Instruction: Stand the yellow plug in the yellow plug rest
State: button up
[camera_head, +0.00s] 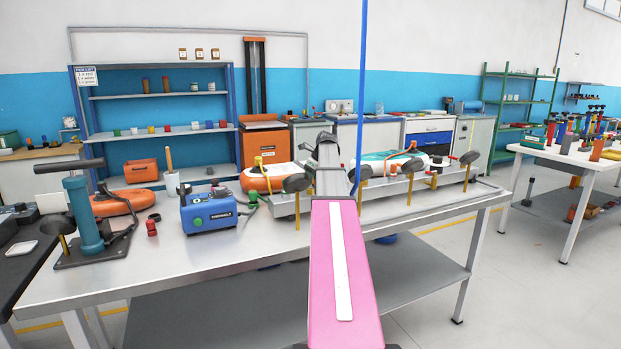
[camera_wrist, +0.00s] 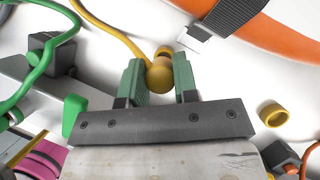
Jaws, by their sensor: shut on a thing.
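The yellow plug (camera_wrist: 160,78) is between the green fingers of my gripper (camera_wrist: 159,86) in the wrist view, with its rounded end showing and a yellow cord running off to the upper left. My gripper is shut on it. A short, hollow yellow ring-shaped cup (camera_wrist: 272,114), which looks like the yellow plug rest, stands on the pale surface to the right of the gripper, apart from the plug. In the head view my pink arm reaches over the bench and hides the plug and the fingertips.
Green hose (camera_wrist: 45,75) and a dark block (camera_wrist: 50,52) are at the left. A blue pump (camera_head: 208,210) and a hand pump (camera_head: 85,220) stand on the metal bench (camera_head: 165,262).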

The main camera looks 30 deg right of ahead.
jog(key=shift+f, duration=1.5)
jog(key=o, duration=1)
jog(key=shift+o, duration=0.2)
